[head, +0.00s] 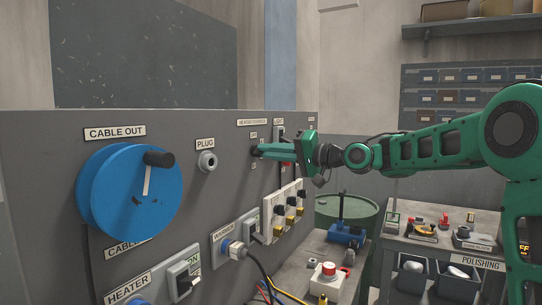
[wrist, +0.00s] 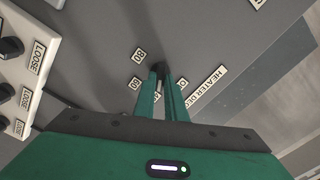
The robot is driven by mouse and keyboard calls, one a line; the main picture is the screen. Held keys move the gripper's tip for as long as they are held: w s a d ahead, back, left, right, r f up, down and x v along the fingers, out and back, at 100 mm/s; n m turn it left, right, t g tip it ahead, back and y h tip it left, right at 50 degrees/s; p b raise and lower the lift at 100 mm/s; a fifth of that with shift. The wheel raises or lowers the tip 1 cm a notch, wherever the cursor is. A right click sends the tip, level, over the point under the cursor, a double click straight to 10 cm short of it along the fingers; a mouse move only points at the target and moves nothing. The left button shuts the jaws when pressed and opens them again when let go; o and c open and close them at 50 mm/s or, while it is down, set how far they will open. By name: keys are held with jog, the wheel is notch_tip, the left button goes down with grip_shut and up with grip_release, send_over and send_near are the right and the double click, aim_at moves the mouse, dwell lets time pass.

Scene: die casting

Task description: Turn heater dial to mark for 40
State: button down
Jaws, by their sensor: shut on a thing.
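The heater dial (wrist: 159,66) is a small dark knob on the grey panel. My gripper (wrist: 163,76) is shut on it, with its two green fingers on either side. In the head view my gripper (head: 259,151) reaches the panel from the right, under the heater degrees label (head: 252,122). In the wrist view the 80 mark (wrist: 139,55) and the 60 mark (wrist: 134,83) show left of the fingers. Other marks beside the fingers are partly hidden, and I cannot read them surely. The dial's pointer is hidden, so I cannot tell its setting.
A blue cable reel (head: 130,190) and a plug socket (head: 207,161) are on the panel to the left. A white block of dark switches (head: 283,212) sits below my gripper. A workbench (head: 300,262) and a green barrel (head: 350,212) stand below right.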

jog(key=c, duration=1.8)
grip_release()
jog(key=shift+w, duration=0.1)
jog(key=v, duration=1)
jog(key=shift+d, duration=0.25)
jog(key=shift+f, duration=0.2)
